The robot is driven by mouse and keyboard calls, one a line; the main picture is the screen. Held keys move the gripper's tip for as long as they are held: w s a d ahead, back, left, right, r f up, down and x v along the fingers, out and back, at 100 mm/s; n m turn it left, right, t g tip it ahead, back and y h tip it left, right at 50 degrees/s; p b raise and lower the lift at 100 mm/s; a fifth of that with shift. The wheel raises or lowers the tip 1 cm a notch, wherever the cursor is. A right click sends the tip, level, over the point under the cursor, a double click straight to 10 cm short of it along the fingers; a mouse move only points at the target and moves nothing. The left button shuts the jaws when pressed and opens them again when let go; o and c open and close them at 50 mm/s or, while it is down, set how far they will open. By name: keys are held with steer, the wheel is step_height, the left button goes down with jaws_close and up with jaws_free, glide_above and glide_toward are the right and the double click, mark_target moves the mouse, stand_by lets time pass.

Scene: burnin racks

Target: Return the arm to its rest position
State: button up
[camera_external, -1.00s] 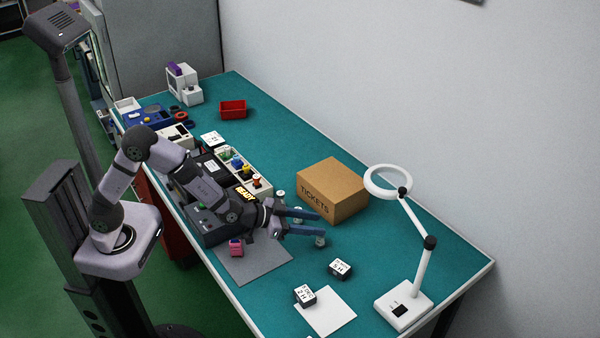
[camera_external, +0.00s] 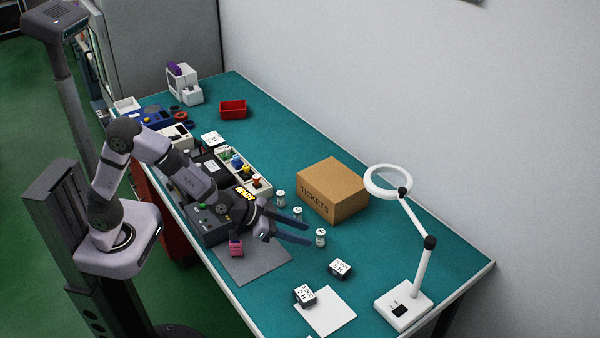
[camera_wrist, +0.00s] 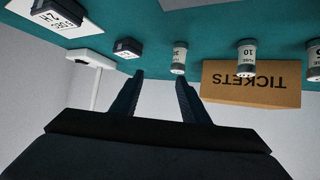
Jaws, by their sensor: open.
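The underside of my gripper and the rack's far part are partly hidden by my arm.
A pink block (camera_external: 236,248) sits on a grey mat (camera_external: 262,265) below my gripper. A ring lamp (camera_external: 428,243) stands at the right. A red bin (camera_external: 233,109) sits at the back.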

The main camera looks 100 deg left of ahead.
steer(key=s+d+g, duration=0.1)
steer(key=s+d, duration=0.1)
steer(key=s+d+f+m+g+h+p, duration=0.1)
steer(key=s+d, duration=0.1)
steer(key=s+d+h, duration=0.1)
steer(key=s, duration=0.2)
steer(key=shift+s+d+f+g, duration=0.1)
steer(key=shift+d+f+g, duration=0.05)
steer(key=shift+d+g, duration=0.25)
steer(key=s+d+g, duration=0.1)
steer(key=s, duration=0.2)
steer(key=s+d+f+m+g+h+p, duration=0.1)
steer(key=s, duration=0.2)
steer(key=s+d+g, duration=0.1)
steer(key=s, duration=0.2)
steer(key=shift+s+d+f+m+p, duration=0.25)
steer(key=shift+s+d+m+p, duration=0.05)
steer(key=shift+s+d, duration=0.05)
steer(key=s+d+m+g+p, duration=0.1)
steer(key=s+g, duration=0.4)
steer(key=s, duration=1.1)
steer(key=shift+s+f, duration=0.15)
steer(key=shift+s, duration=0.05)
